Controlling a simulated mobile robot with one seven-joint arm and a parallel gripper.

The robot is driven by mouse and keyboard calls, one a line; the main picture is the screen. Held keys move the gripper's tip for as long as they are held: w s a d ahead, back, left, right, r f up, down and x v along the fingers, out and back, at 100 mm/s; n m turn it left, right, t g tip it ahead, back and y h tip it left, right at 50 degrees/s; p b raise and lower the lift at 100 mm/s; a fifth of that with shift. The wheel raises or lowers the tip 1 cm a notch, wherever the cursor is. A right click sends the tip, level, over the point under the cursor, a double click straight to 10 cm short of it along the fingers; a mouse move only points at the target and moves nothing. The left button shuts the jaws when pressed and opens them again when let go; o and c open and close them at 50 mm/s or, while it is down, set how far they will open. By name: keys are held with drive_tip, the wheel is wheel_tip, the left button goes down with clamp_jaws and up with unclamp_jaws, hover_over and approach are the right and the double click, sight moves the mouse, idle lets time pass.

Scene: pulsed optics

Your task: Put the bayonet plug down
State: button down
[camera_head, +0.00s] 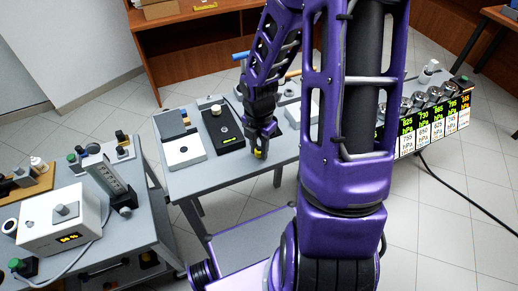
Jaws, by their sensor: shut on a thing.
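My gripper (260,145) points down over the front part of the grey table in the middle of the view. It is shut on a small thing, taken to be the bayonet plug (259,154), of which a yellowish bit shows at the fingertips. The fingers hide most of it. I cannot tell whether it touches the table or hangs just above it.
A black box (222,130) with a round knob and a white-and-grey unit (184,150) stand left of my gripper on the grey table (235,164). A left bench (140,215) holds a white meter box (60,216). Gauges with hPa displays (430,122) stand at right.

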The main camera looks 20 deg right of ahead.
sight(259, 148)
drive_tip(key=shift+f, duration=0.15)
drive_tip(key=c, duration=0.6)
unclamp_jaws()
wheel_tip(259, 148, up, 12)
drive_tip(key=p, duration=0.4)
drive_tip(key=shift+r, duration=0.2)
drive_tip(key=shift+w, duration=0.1)
